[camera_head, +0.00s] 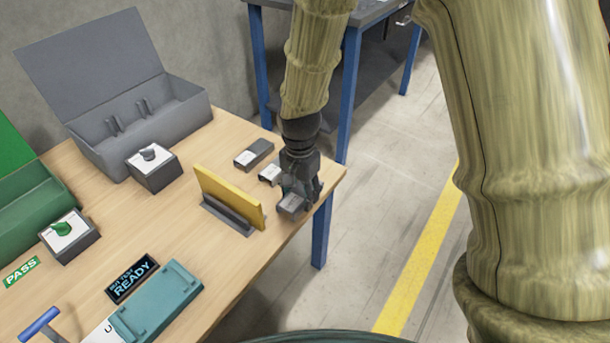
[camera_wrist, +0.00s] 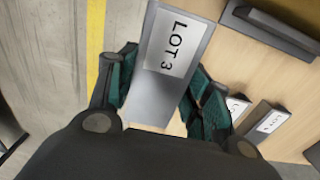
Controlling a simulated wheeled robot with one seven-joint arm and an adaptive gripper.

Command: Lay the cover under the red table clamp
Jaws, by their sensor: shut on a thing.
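My gripper (camera_head: 302,193) is over the right end of the wooden table and shut on a grey cover (camera_head: 291,204). In the wrist view the cover (camera_wrist: 150,103) lies between the two teal-padded fingers of my gripper (camera_wrist: 165,90), and its white label reads LOT 3. Two other grey labelled pieces lie beside my gripper on the table: one farther back (camera_head: 254,153) and one closer (camera_head: 269,175), partly hidden by it. I cannot tell whether the held cover touches the table. No red table clamp shows in either view.
A yellow plate (camera_head: 228,194) stands in a dark holder just left of my gripper. An open grey box (camera_head: 95,155), a green box (camera_head: 22,205) and two knob boxes stand farther left. A teal fixture (camera_head: 155,302), READY display (camera_head: 133,279) and blue-handled tool (camera_head: 40,322) are at the front.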

